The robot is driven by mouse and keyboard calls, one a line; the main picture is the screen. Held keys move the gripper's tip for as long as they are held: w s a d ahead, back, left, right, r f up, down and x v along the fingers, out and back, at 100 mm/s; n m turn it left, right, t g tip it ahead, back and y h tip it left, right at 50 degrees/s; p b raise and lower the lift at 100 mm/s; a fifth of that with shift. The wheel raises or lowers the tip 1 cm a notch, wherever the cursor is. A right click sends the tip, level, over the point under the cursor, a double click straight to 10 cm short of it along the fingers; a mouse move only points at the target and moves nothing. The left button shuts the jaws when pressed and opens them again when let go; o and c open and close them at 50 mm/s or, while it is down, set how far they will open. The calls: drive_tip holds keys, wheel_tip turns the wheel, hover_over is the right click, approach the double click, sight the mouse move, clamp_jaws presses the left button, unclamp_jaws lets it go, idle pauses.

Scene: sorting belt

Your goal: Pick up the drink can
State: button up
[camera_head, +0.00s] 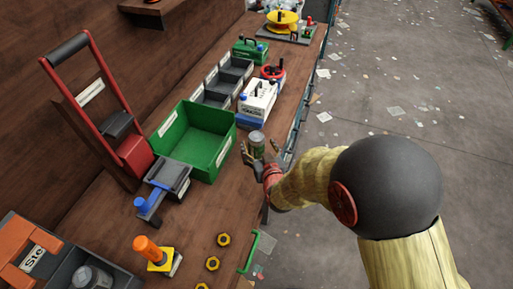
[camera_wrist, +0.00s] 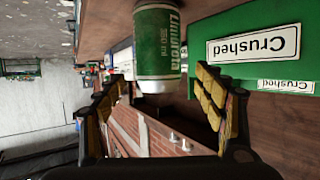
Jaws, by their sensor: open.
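The drink can (camera_head: 257,145) is green and white with a silver end. It stands on the wooden bench near its right edge, beside the green bin. In the wrist view the can (camera_wrist: 158,42) appears upside down, with its lettering inverted, at the top centre. My gripper (camera_head: 260,157) is open at the can, with one finger to each side of it in the head view. In the wrist view the fingers of my gripper (camera_wrist: 160,92) are spread wide with the can between or just beyond their tips; contact cannot be told.
The green bin (camera_head: 222,158), labelled "Crushed" in the wrist view, is close beside the can. Behind stand a white box (camera_head: 257,100), grey trays (camera_head: 212,98) and a red valve wheel (camera_head: 272,72). Several yellow nuts (camera_head: 223,240) lie in front. A grey bin (camera_head: 62,278) stands lower left.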

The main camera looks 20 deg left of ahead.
sight(257, 143)
drive_tip(key=x, duration=0.2)
drive_tip(key=b+x, duration=0.1)
drive_tip(key=shift+w+f, duration=0.25)
drive_tip(key=shift+f, duration=0.25)
drive_tip(key=shift+w+a+b, duration=0.25)
drive_tip(key=shift+w+b, duration=0.05)
drive_tip(key=shift+c, duration=0.4)
drive_tip(key=c, duration=0.8)
drive_tip(key=shift+r, duration=0.15)
